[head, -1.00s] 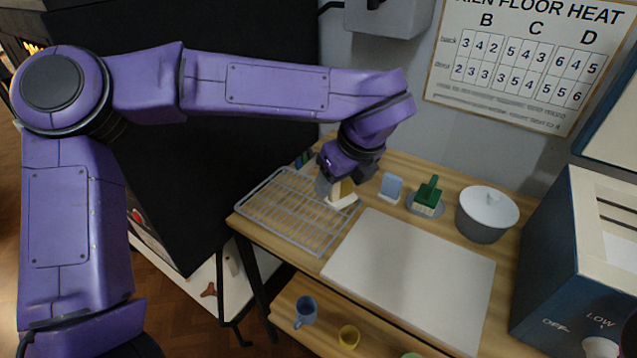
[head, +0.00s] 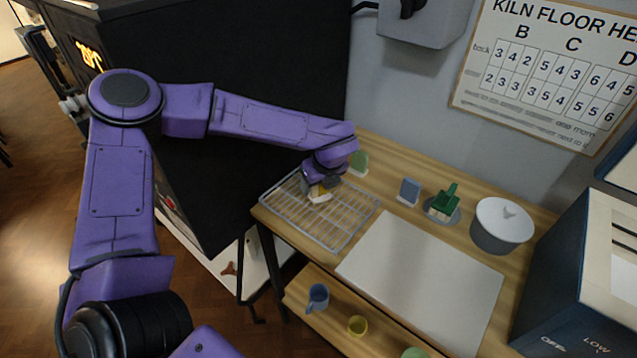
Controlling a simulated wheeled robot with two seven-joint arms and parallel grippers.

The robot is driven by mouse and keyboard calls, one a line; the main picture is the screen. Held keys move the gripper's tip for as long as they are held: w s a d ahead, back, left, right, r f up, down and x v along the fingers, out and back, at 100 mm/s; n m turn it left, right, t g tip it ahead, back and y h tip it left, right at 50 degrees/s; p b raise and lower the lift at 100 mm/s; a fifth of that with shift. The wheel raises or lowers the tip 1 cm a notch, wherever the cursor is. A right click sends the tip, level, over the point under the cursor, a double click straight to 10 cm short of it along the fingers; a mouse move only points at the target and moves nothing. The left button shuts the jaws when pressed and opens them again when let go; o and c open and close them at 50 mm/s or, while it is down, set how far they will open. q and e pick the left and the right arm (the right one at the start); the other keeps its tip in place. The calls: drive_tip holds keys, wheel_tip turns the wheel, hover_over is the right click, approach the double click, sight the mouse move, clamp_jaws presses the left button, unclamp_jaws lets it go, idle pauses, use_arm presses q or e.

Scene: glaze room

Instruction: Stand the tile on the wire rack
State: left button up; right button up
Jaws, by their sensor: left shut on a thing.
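My left gripper (head: 319,186) reaches down over the back part of the wire rack (head: 346,236) and is shut on a small tile (head: 320,196). The tile looks mustard yellow with a cream foot; its upper part is mostly hidden by the gripper. It is roughly upright, foot down, low over the rack's wires. I cannot tell whether the foot touches them. The rack is a grey wire grid lying flat at the left end of the wooden table. My right gripper is not in view.
A green tile (head: 359,162) and a blue tile (head: 409,190) stand behind the rack. A green brush (head: 446,198) on a dish and a lidded grey pot (head: 501,228) stand farther right. A white board (head: 420,278) lies beside the rack. The rack's front is empty.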

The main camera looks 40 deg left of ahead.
use_arm(q)
drive_tip(key=shift+f, duration=0.65)
drive_tip(key=shift+w+f, duration=0.2)
drive_tip(key=shift+w, duration=0.05)
drive_tip(key=shift+s+f, duration=0.1)
drive_tip(key=o, duration=1.1)
drive_tip(key=shift+c, duration=0.2)
drive_tip(key=shift+o, duration=0.8)
drive_tip(key=shift+r, duration=0.4)
drive_tip(key=b+v, duration=0.2)
drive_tip(key=v, duration=0.9)
drive_tip(key=shift+s+d+r, duration=0.15)
drive_tip(key=shift+d+r, duration=0.05)
drive_tip(key=shift+r, duration=0.05)
